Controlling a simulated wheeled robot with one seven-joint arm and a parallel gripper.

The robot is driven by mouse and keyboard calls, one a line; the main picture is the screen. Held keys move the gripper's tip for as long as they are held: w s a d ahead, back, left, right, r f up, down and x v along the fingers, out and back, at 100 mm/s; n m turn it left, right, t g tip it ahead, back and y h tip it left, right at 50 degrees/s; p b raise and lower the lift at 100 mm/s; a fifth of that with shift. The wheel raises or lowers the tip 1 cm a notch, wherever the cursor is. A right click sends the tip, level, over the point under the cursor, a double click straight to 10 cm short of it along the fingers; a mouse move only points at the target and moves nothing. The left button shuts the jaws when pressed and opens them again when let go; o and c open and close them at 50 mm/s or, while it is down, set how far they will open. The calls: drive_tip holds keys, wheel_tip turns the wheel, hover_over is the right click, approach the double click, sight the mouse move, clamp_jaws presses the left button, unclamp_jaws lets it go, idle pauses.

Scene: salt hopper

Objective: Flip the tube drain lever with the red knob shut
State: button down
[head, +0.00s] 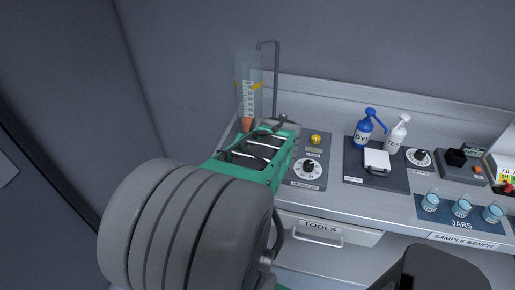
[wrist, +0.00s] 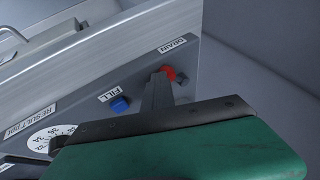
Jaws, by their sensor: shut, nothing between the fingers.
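The red knob (wrist: 168,73) of the drain lever shows in the wrist view, just below the DRAIN label (wrist: 173,45). My gripper (wrist: 158,88) is shut and empty, with its tip right at the red knob; I cannot tell whether they touch. The lever's arm is mostly hidden behind the fingers, so its position is unclear. In the head view, my gripper (head: 277,128) is at the left end of the bench, in front of the base of the clear graduated tube (head: 248,80). The red knob is hidden there.
A blue knob (wrist: 119,105) marked FILL sits left of the drain lever in the wrist view. A white dial (head: 307,169) and yellow button (head: 316,139) are right of my gripper. Spray bottles (head: 364,130) and jars (head: 461,208) stand farther right. A wall rises behind the bench.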

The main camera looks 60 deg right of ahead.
idle(0.4)
drive_tip(key=shift+d+r, duration=0.2)
drive_tip(key=shift+d, duration=0.55)
drive_tip(key=shift+s+d+r, duration=0.1)
drive_tip(key=shift+s, duration=0.05)
drive_tip(key=s, duration=0.1)
drive_tip(key=s+d, duration=0.1)
drive_tip(key=s+d+r, duration=0.1)
drive_tip(key=s, duration=0.1)
drive_tip(key=shift+s+r+p, duration=0.1)
drive_tip(key=shift+p, duration=0.2)
drive_tip(key=s+r, duration=0.5)
drive_tip(key=r, duration=0.2)
drive_tip(key=shift+a+r, duration=0.2)
drive_tip(key=shift+a, duration=0.25)
